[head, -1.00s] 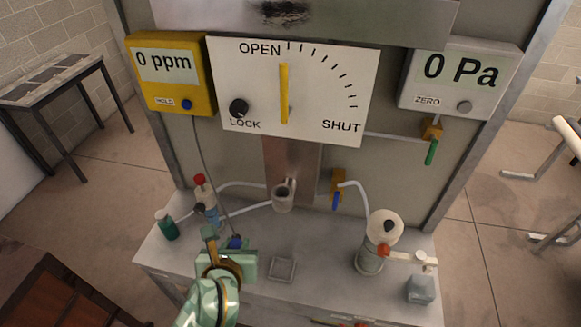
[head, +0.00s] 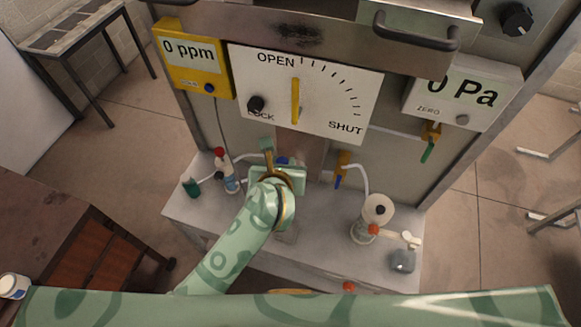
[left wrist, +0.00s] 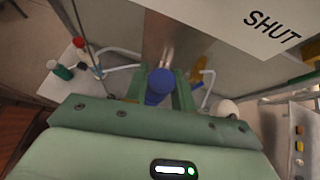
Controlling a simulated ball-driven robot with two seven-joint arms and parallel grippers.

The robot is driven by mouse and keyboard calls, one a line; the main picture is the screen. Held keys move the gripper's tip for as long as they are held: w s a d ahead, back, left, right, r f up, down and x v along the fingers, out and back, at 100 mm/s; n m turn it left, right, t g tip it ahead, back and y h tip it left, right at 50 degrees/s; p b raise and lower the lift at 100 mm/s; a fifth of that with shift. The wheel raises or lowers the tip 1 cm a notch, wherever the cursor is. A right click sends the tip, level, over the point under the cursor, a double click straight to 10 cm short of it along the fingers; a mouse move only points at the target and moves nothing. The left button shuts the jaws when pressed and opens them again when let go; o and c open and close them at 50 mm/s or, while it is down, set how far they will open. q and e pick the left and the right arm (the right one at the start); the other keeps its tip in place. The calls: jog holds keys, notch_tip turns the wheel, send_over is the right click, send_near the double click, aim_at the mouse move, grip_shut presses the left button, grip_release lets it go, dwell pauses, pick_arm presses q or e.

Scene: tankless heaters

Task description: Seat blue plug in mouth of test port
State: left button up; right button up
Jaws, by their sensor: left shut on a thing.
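The blue plug (left wrist: 160,85) sits between the two green fingers of my left gripper (left wrist: 160,93), which is shut on it. In the head view only a bit of the blue plug (head: 283,160) shows beyond my left gripper (head: 281,166). The gripper is in front of the grey vertical duct, below the white dial panel. The test port, a grey cup at the foot of the duct in the earlier head view, is now hidden behind my gripper and arm. Whether the plug touches it cannot be told. My right gripper is not in view.
The dial panel (head: 340,98) hangs above the gripper. A bottle with a red cap (head: 227,178) and a green bottle (head: 190,187) stand left on the bench. A blue-handled valve (head: 339,178) is close by on the right.

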pick_arm(q)
jog(key=w+d+f+b, duration=0.1)
jog(key=w+f+b, duration=0.2)
jog(key=w+f, duration=0.1)
jog(key=shift+d+f, duration=0.3)
jog(key=shift+f, duration=0.45)
jog(key=f+b, duration=0.3)
jog(key=f, duration=0.1)
jog(key=shift+w+d+b, duration=0.1)
jog(key=shift+w+b, duration=0.25)
jog(key=shift+w, duration=0.05)
grip_shut()
jog(key=shift+r, duration=0.25)
jog(key=shift+s+f, duration=0.1)
jog(key=o, duration=1)
grip_release()
